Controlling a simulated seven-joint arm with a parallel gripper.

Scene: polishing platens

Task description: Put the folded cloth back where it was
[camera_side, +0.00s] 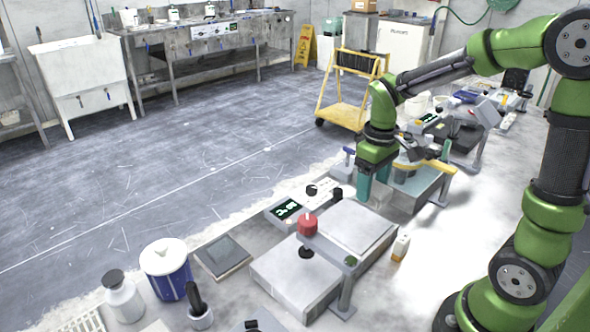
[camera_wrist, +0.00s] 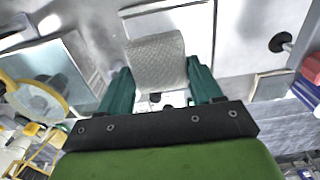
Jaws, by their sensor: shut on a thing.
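My gripper (camera_side: 373,188) points down above the bench in the side view, between the near polishing machine and the one behind it. In the wrist view its two teal fingers (camera_wrist: 160,68) are shut on the folded cloth (camera_wrist: 156,60). The cloth is pale grey with a woven texture and sits between the fingers, its far end reaching past their tips. In the side view the cloth is hard to make out beside the fingers. I cannot tell from these frames where the cloth lay before.
The near polishing machine has flat grey plates (camera_side: 295,280), a red-capped arm (camera_side: 308,225) and a display (camera_side: 287,209). A dark square pad (camera_side: 224,257), a blue-and-white tub (camera_side: 166,270) and a small bottle (camera_side: 401,247) stand around it. Bare bench lies right of the bottle.

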